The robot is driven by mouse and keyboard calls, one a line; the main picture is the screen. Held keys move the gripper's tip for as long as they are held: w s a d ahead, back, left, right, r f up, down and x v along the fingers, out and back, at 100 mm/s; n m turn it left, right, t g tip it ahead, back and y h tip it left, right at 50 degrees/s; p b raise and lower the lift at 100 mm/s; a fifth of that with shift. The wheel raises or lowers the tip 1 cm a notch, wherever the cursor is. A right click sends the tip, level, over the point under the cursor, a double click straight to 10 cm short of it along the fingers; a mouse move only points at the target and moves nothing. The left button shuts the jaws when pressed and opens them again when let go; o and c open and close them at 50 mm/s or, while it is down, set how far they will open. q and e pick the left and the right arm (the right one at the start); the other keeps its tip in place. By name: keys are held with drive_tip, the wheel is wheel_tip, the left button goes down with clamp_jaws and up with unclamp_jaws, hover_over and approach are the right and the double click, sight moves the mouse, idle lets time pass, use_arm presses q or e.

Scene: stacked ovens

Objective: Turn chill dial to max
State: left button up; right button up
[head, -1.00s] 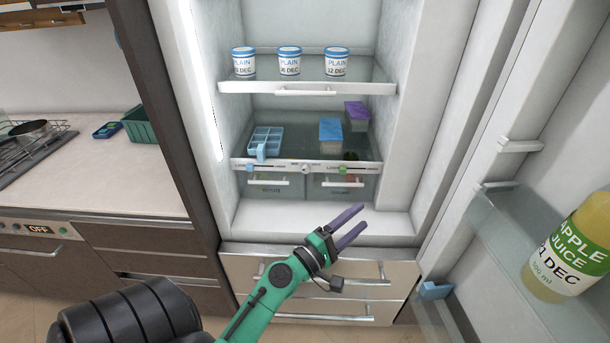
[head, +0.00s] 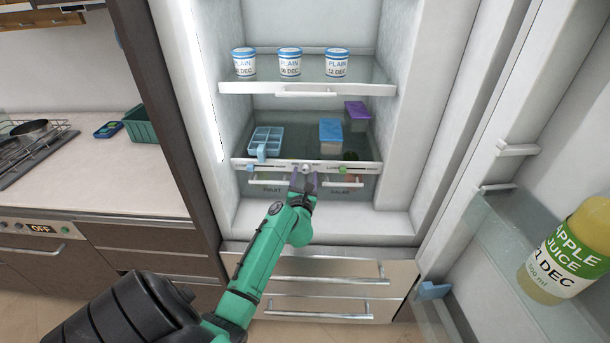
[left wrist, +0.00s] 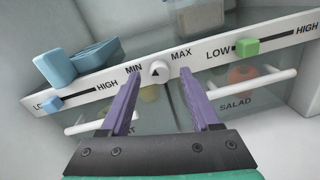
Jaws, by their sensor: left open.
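The chill dial is a small round white knob (left wrist: 158,71) with a dark pointer mark, on the white control strip (left wrist: 120,77) between the words MIN and MAX. In the left wrist view its pointer looks roughly upright, between the two labels. The dial also shows in the head view (head: 306,168) at the middle of the strip. My left gripper (head: 305,182) is open, its purple fingers pointing at the strip just below the dial. In the left wrist view the fingers (left wrist: 156,82) stand on either side of the dial's line, with nothing between them.
On the strip are a blue slider (left wrist: 53,103) at left and a green slider (left wrist: 247,46) at right. Below are the fruit and salad drawers with white bar handles (left wrist: 255,84). A blue ice tray (head: 266,139) stands above. The open door holds apple juice (head: 565,255).

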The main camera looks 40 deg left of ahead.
use_arm(q)
drive_tip(key=shift+w+a, duration=0.2)
drive_tip(key=shift+w, duration=0.05)
clamp_jaws()
